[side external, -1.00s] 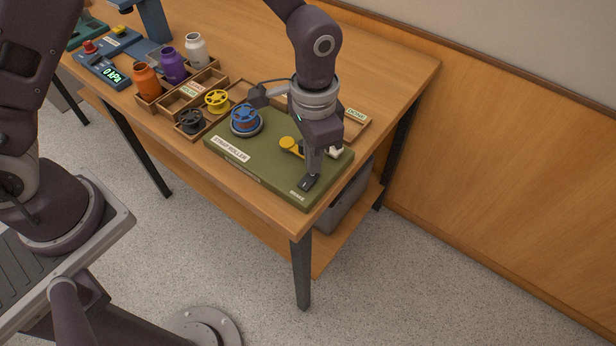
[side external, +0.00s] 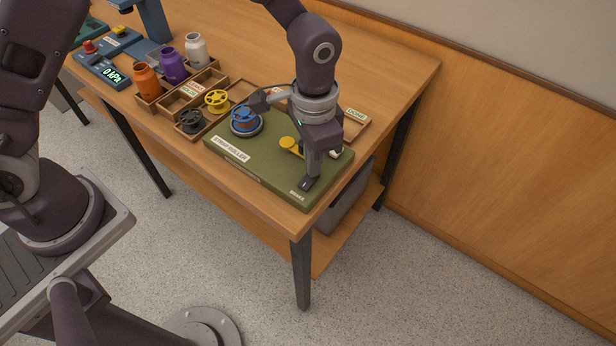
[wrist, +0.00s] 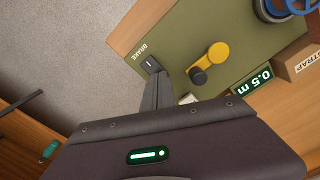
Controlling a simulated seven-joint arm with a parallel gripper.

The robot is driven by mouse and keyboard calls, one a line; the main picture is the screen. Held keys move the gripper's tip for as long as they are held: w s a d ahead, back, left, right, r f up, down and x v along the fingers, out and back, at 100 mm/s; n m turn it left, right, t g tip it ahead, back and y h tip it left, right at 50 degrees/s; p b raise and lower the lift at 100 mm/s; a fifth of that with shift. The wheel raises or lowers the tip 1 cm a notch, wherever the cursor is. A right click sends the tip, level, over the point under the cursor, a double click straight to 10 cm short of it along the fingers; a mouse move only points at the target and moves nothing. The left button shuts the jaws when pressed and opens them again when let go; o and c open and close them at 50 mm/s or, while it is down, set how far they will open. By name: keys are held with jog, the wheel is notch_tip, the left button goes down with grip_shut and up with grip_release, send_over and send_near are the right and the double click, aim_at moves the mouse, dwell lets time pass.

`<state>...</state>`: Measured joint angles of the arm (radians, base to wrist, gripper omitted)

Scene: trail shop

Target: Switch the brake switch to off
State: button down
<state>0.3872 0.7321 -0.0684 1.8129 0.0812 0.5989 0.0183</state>
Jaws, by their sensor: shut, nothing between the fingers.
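The brake switch (wrist: 151,65) is a small dark rocker beside the BRAKE label, near the edge of the green strap roller board (side external: 262,172). My gripper (wrist: 160,80) is shut and empty. In the wrist view its fingertips are right at the switch and partly cover it. In the side view my gripper (side external: 306,183) points down at the board's front right corner, and its tips hide most of the switch. I cannot tell whether the tips touch the switch or which way the rocker is set.
A yellow crank (wrist: 209,63) and a green 0.5 m display (wrist: 254,81) stand close to my gripper. A blue spool (side external: 245,119) sits at the board's left. Trays with spools and bottles (side external: 173,65) are farther left. The table's front edge is close.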

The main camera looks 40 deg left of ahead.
jog(key=shift+f, duration=0.45)
jog(key=shift+r, duration=3.55)
jog(key=s+a+r+n+t, duration=0.25)
jog(key=a+r, duration=0.45)
jog(key=r, duration=0.4)
jog(key=s+a+r+n+t, duration=0.1)
jog(key=s+a, duration=0.3)
jog(key=s, duration=0.4)
jog(key=s+a+r+n+t, duration=0.2)
jog(key=s+a+r, duration=0.2)
jog(key=s, duration=0.5)
jog(key=shift+s+a+r, duration=0.15)
jog(key=shift+a+r, duration=0.2)
jog(key=shift+a, duration=0.35)
